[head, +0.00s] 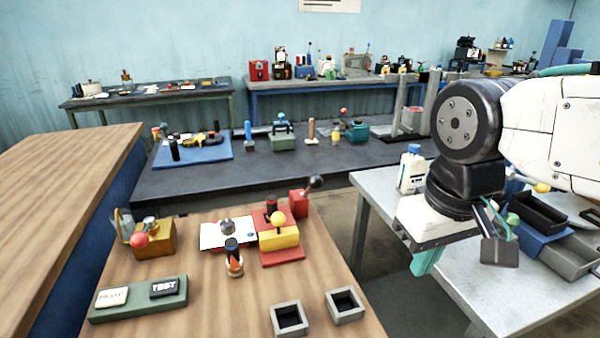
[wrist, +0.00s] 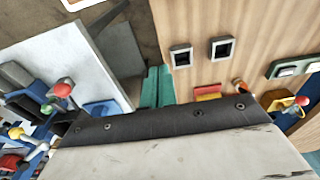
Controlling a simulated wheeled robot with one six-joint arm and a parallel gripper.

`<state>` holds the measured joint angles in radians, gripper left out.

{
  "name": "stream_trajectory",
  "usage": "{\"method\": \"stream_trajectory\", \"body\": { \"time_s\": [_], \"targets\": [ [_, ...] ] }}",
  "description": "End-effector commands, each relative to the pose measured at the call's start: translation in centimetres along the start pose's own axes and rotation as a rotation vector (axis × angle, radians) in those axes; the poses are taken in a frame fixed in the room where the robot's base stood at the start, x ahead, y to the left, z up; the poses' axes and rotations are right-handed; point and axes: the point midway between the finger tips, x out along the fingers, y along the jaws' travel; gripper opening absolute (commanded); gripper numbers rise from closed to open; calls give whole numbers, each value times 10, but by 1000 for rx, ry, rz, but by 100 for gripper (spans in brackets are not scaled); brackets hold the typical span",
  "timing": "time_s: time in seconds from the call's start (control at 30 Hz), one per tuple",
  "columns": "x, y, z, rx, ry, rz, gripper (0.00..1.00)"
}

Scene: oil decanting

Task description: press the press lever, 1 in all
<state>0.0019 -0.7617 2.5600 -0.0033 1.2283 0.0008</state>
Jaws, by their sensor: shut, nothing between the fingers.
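On the near wooden table, a red press-like device (head: 282,255) with a yellow block carries a yellow ball knob. At its back, a red post (head: 298,204) has a lever with a dark knob (head: 315,183), standing raised and tilted right; this looks like the press lever, though I cannot be sure. Part of the red and yellow device (wrist: 208,92) shows in the wrist view, mostly hidden behind my wrist housing. My gripper (head: 424,264) is shut and empty, its teal fingers well to the right of the device, beside the grey table; they also show in the wrist view (wrist: 157,86).
A brass box (head: 152,240) with a red ball knob, a green button panel (head: 140,300) and two square grey sockets (head: 289,318) share the wooden table. A grey table (head: 390,190) at right holds a white bottle (head: 412,170) and bins. A floor gap separates the tables.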

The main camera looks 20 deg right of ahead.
Motion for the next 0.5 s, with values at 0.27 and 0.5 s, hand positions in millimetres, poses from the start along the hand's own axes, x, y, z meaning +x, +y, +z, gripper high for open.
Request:
{"method": "stream_trajectory", "body": {
  "time_s": [0.27, 0.5],
  "targets": [
    [-6, 0, -9, 13, -4, -1, 0],
    [-45, -5, -94, 144, -36, -13, 0]
  ]
}}
